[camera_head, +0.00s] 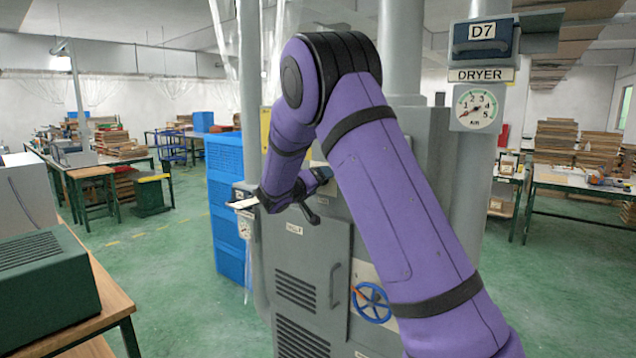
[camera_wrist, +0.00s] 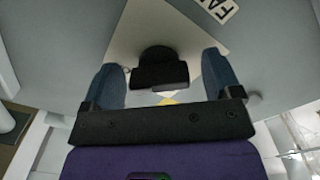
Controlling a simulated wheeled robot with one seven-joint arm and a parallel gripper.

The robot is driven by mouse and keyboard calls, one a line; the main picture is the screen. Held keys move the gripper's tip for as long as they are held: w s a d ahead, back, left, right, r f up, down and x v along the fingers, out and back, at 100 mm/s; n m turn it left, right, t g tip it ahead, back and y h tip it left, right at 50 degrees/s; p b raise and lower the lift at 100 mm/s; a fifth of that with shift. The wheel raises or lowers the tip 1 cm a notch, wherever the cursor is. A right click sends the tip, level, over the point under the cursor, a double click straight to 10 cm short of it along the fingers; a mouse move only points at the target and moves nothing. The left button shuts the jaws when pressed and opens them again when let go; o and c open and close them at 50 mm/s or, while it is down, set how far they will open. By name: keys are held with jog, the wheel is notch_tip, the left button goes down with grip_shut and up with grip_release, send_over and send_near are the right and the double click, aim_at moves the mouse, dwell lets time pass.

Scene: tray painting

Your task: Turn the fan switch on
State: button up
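The fan switch (camera_wrist: 158,66) is a black knob on a light plate in the wrist view, with a yellow mark just below it. A white label starting "FA" (camera_wrist: 218,9) is beside it at the upper right. My gripper (camera_wrist: 160,60) is open, with one blue finger on each side of the knob. Gaps show between the fingers and the knob, so it is not gripped. In the head view my gripper (camera_head: 320,176) is at the upper front of the grey dryer cabinet (camera_head: 310,255). My arm hides the switch there.
A handle and a blue handwheel (camera_head: 371,302) are on the cabinet's front. Blue crates (camera_head: 226,205) stand to its left. A column with a DRYER sign (camera_head: 481,75) and dial (camera_head: 477,107) rises at right. A green box (camera_head: 45,290) sits on a near bench.

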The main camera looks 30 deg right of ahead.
jog(key=shift+a, duration=0.1)
jog(key=v, duration=1)
jog(key=shift+a, duration=0.3)
jog(key=shift+s, duration=0.15)
jog(key=s+d+r+g+y, duration=0.15)
jog(key=s+y, duration=0.25)
jog(key=s, duration=0.6)
jog(key=s+d+r+g+y, duration=0.1)
jog(key=s+r+g+y, duration=0.2)
jog(key=s, duration=0.8)
jog(key=s+a+n+t+y, duration=0.1)
jog(key=s+a+y, duration=0.2)
jog(key=s, duration=0.3)
jog(key=s+a+n+t+y, duration=0.1)
jog(key=s+a+n+y, duration=0.1)
jog(key=s, duration=0.5)
jog(key=s+a+f+n+t+y, duration=0.1)
jog(key=s+a+n+y, duration=0.1)
jog(key=s+a+y, duration=0.3)
jog(key=shift+s+a+t, duration=0.35)
jog(key=shift+s+a, duration=0.3)
jog(key=shift+s, duration=0.5)
